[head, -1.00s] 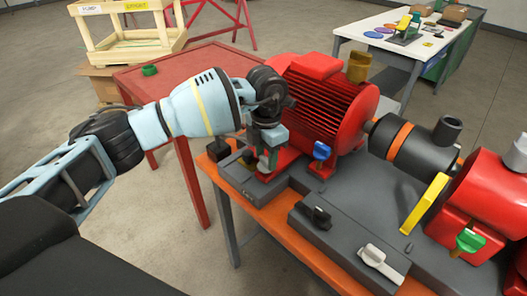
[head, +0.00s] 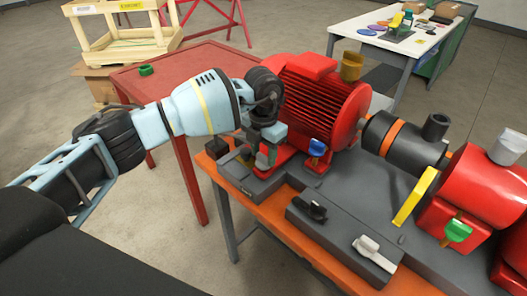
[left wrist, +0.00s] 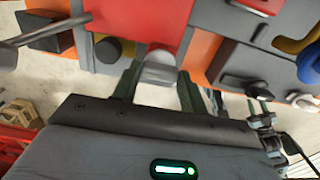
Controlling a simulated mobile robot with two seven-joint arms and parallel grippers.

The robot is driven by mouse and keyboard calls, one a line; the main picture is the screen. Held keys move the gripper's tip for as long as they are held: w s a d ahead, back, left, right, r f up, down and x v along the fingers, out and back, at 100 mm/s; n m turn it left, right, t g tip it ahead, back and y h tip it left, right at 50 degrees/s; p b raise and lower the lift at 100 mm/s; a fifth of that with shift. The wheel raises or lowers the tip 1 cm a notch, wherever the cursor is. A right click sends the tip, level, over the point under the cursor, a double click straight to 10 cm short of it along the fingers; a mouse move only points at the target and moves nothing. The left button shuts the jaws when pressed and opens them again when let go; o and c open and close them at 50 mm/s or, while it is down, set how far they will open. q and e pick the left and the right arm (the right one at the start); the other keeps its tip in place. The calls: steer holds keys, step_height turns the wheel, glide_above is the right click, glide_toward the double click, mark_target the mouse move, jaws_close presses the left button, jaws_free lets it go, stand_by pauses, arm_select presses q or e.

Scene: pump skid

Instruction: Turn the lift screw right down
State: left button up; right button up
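My left gripper (head: 265,156) points down at the near left foot of the red motor (head: 318,98). In the left wrist view its two dark green fingers (left wrist: 157,85) stand on either side of a grey knob-like head (left wrist: 158,68), with what looks like a narrow gap at each side. I take this head to be the lift screw; in the head view the gripper largely hides it. The left gripper looks open around it. The head's height and thread cannot be made out. My right gripper is not in view.
Blue (head: 317,148), black (head: 311,208), pale grey (head: 368,247) and green (head: 457,230) knobs sit along the skid. A yellow guard (head: 415,197) stands by the red pump at right.

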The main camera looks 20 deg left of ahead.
mark_target(264, 156)
arm_select(q)
steer(key=o, duration=0.4)
steer(key=shift+r, duration=3.9)
